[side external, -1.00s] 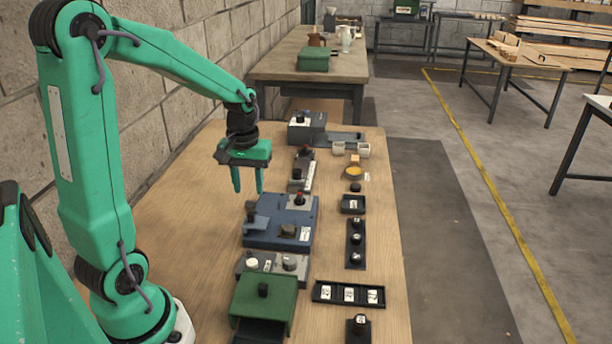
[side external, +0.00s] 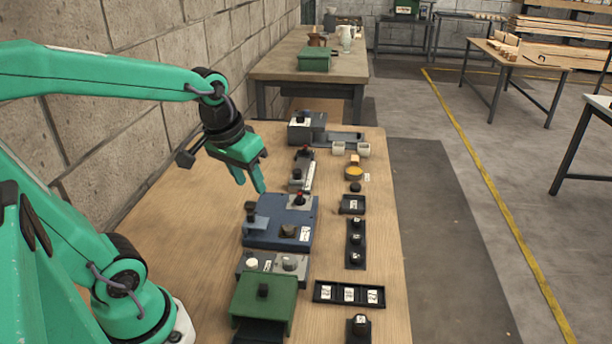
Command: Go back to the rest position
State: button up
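My gripper (side external: 250,187) hangs above the wooden table, over its left part, with its two green fingers pointing down and tilted to the right. The fingers are apart, with nothing seen between them. The blue fixture block (side external: 262,238) stands just below and to the right of the fingertips in the picture. The gripper appears clear of it, though the exact height is hard to tell.
A green box fixture (side external: 268,296) and a grey block with knobs (side external: 243,268) stand at the near end. Black trays (side external: 322,292) line the right side. A grey unit (side external: 300,132) stands at the far end. The table's left part is bare.

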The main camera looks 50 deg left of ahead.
jog(key=s+d+r+m+t, duration=0.2)
jog(key=s+d+m, duration=0.1)
jog(key=s+d, duration=0.1)
jog(key=shift+s+d+r+m+h, duration=0.15)
jog(key=shift+s+d+m+h, duration=0.15)
jog(key=shift+s, duration=0.1)
